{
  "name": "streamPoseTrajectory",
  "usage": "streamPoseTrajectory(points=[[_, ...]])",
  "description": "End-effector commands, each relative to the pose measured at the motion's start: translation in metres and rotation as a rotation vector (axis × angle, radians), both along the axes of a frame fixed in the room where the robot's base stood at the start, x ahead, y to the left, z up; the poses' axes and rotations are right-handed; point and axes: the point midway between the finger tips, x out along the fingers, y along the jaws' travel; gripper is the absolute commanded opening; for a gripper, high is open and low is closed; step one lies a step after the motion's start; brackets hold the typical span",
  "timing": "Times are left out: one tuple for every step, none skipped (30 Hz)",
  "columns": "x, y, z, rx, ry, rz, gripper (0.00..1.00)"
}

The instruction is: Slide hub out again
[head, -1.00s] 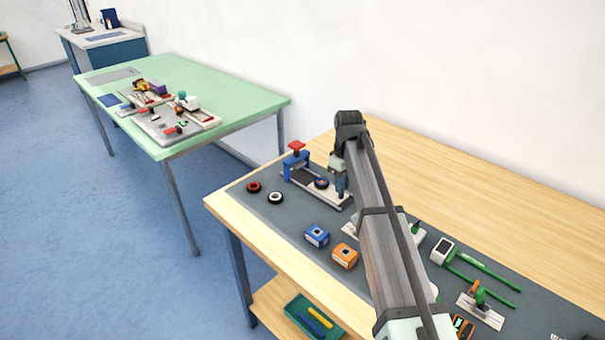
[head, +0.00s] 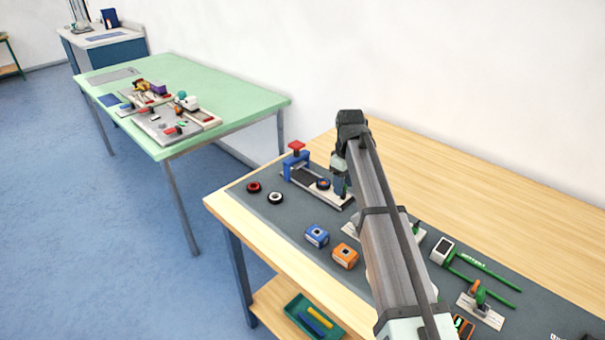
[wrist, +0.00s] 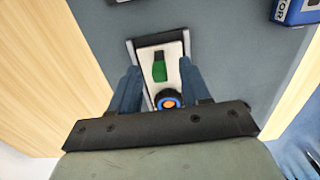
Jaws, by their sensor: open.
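The hub (head: 323,184) is a small dark-blue and black ring with an orange centre. It sits on the pale, dark-topped base (head: 304,180) of a crane fixture, to the right of its blue gantry frame (head: 291,167) with a red knob. In the wrist view the hub (wrist: 168,99) shows between my two blue fingers, close to the palm, with a gap on each side. My gripper (wrist: 160,88) is open, above the base. In the head view it (head: 341,187) is just right of the hub. A green block (wrist: 160,67) shows on the white plate ahead.
A red-centred ring (head: 253,187) and a white-centred ring (head: 275,198) lie left of the fixture. A blue box (head: 317,236) and an orange box (head: 345,256) stand towards the front. Green-and-white fixtures (head: 480,300) are farther right. The mat between rings and boxes is clear.

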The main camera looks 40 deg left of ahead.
Motion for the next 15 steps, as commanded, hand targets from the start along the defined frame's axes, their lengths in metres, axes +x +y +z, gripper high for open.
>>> streamPoseTrajectory(points=[[0.000, 0.000, 0.003, 0.000, 0.000, 0.000, 0.47], [0.000, 0.000, 0.005, 0.001, -0.001, 0.000, 0.47], [0.000, 0.001, 0.008, 0.001, -0.001, 0.000, 0.47], [0.000, 0.001, 0.011, 0.001, -0.001, 0.000, 0.47], [0.001, 0.001, 0.013, 0.001, -0.001, 0.000, 0.47], [0.000, 0.001, 0.017, 0.001, -0.001, 0.000, 0.47], [0.000, 0.001, 0.019, 0.001, -0.001, 0.000, 0.47], [0.000, 0.000, 0.022, 0.001, -0.001, 0.000, 0.47], [0.000, 0.000, 0.025, 0.001, -0.001, 0.000, 0.47], [0.000, 0.001, 0.027, 0.001, 0.000, 0.000, 0.47], [0.000, 0.001, 0.029, 0.001, 0.000, 0.000, 0.47], [0.000, 0.001, 0.033, 0.001, 0.000, 0.000, 0.47], [0.000, 0.001, 0.035, 0.001, -0.001, 0.000, 0.47], [0.000, 0.001, 0.037, 0.001, -0.001, 0.000, 0.47], [0.001, 0.001, 0.041, 0.001, -0.001, 0.000, 0.47]])
